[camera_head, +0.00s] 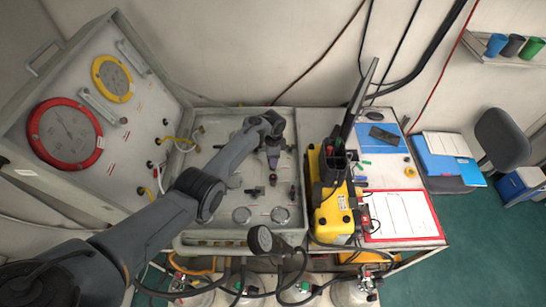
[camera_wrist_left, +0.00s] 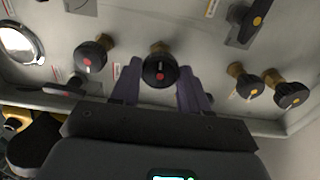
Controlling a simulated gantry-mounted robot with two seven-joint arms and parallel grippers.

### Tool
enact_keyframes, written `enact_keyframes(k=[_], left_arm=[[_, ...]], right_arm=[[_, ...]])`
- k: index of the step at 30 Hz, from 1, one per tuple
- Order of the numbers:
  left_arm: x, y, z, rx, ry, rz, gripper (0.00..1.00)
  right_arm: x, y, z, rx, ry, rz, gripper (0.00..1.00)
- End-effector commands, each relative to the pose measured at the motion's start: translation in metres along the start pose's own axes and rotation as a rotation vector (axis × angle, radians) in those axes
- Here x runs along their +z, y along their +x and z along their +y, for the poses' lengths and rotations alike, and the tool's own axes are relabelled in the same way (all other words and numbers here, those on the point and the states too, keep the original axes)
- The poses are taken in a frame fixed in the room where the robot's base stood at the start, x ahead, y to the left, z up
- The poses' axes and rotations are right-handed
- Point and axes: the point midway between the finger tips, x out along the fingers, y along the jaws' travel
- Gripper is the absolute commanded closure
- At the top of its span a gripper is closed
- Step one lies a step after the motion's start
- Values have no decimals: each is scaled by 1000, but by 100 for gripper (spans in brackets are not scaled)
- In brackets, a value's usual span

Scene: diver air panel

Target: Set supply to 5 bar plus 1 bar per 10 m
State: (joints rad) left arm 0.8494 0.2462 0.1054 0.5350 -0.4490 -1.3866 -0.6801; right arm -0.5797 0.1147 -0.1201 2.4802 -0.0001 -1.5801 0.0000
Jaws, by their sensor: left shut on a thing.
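My left gripper (camera_head: 273,163) reaches down over the flat lower part of the air panel (camera_head: 212,165). In the left wrist view its purple fingers (camera_wrist_left: 160,80) stand on either side of a black knob (camera_wrist_left: 160,68) with a red dot and are shut on it. A similar red-dotted knob (camera_wrist_left: 92,58) is to its left. Yellow-dotted knobs (camera_wrist_left: 290,92) are to its right. On the upright panel are a large red-ringed gauge (camera_head: 65,134) and a smaller yellow-ringed gauge (camera_head: 112,79); their readings are too small to tell. My right gripper is not in view.
A yellow unit (camera_head: 333,212) stands right of the panel. Beside it are a red-bordered sheet (camera_head: 402,214) and a blue mat (camera_head: 380,138). Black hoses and cylinders (camera_head: 350,293) are along the front. A chair (camera_head: 502,138) is at the far right.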

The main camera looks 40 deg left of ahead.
Motion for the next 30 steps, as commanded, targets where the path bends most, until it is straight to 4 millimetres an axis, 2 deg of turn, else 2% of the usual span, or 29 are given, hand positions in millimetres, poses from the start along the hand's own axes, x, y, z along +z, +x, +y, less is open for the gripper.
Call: enact_keyframes(k=[10,27,28,30], left_arm=[[0,0,0,0,151,1,85],[0,0,0,0,178,1,85],[0,0,0,0,178,1,50],[0,0,0,0,178,1,40]], right_arm=[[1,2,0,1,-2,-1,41],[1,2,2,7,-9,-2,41],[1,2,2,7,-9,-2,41],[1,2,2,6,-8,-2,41]])
